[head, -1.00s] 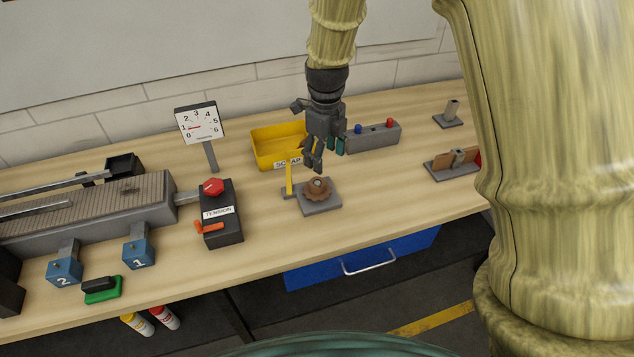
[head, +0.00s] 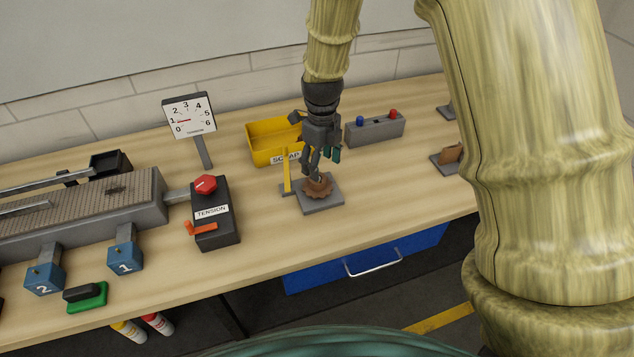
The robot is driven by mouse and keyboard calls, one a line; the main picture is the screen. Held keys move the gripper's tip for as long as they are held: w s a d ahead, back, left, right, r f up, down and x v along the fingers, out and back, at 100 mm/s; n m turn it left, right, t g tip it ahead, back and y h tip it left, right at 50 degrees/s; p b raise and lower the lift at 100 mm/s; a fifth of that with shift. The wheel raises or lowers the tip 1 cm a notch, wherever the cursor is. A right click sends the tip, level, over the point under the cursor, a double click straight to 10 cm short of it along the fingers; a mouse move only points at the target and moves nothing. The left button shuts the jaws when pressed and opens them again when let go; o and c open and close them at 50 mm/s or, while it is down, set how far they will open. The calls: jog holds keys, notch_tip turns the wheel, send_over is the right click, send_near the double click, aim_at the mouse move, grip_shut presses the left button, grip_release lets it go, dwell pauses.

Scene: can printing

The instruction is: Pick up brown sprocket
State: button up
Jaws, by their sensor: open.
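The brown sprocket (head: 319,189) lies on a grey square plate (head: 322,204) near the middle of the bench. My gripper (head: 317,176) points down over it, with its fingertips at the sprocket's centre. The fingers are apart. They hide part of the sprocket's far side and hub, and I cannot tell whether they touch it.
A yellow upright post (head: 286,173) stands close left of the plate. A yellow scrap bin (head: 262,144) and a grey button box (head: 376,128) stand behind. A black tension box (head: 214,228) and a gauge (head: 189,117) are to the left. Bench in front is clear.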

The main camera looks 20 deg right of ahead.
aim_at(318, 183)
jog(key=shift+a+f+p, duration=0.1)
jog(key=shift+f+p, duration=1.55)
jog(key=shift+f, duration=1.95)
jog(key=c, duration=1.2)
